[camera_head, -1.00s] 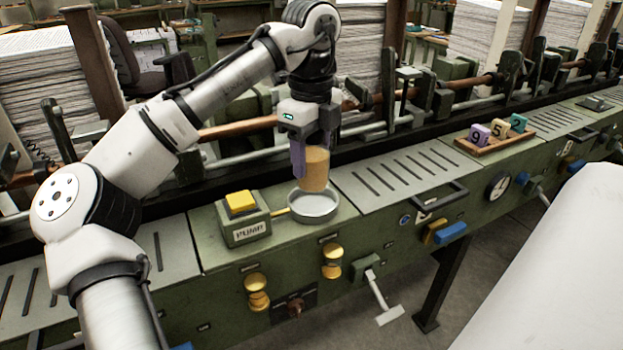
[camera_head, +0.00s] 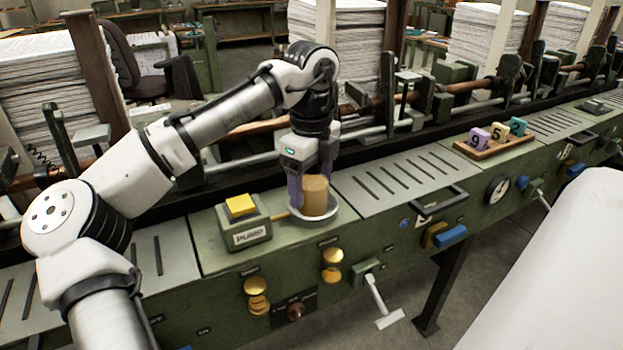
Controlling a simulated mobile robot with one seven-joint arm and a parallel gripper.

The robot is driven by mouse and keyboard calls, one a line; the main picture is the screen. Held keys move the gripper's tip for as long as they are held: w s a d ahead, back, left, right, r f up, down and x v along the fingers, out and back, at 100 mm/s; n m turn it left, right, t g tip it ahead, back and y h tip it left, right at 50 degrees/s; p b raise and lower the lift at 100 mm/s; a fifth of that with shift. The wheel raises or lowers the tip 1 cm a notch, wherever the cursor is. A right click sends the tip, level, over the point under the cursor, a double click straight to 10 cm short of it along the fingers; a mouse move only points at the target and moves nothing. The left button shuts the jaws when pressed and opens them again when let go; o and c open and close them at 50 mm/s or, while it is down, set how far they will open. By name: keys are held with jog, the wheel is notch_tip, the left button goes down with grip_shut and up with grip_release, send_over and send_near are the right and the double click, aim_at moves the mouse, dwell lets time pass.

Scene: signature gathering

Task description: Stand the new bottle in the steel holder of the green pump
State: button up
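The bottle (camera_head: 314,197) is an amber-tan cylinder. It stands upright inside the round steel holder (camera_head: 332,216), with its lower end within the rim. Whether its base touches the holder floor cannot be seen. My gripper (camera_head: 311,182) points down over the holder. A purple finger lies along the left side of the bottle; the other finger is mostly hidden, so its grip is unclear.
A wooden tray (camera_head: 496,151) with numbered blocks lies to the right on the green machine. A slotted plate (camera_head: 395,180) with a black handle (camera_head: 438,205) lies right of the holder. Rollers and a bar run behind. Yellow knobs (camera_head: 332,254) sit on the front face.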

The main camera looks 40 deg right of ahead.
jog(key=shift+r, duration=0.1)
notch_tip(320, 180, up, 12)
jog(key=shift+r+p, duration=0.15)
jog(key=shift+p, duration=0.5)
jog(key=shift+s, duration=0.1)
dwell(0.5)
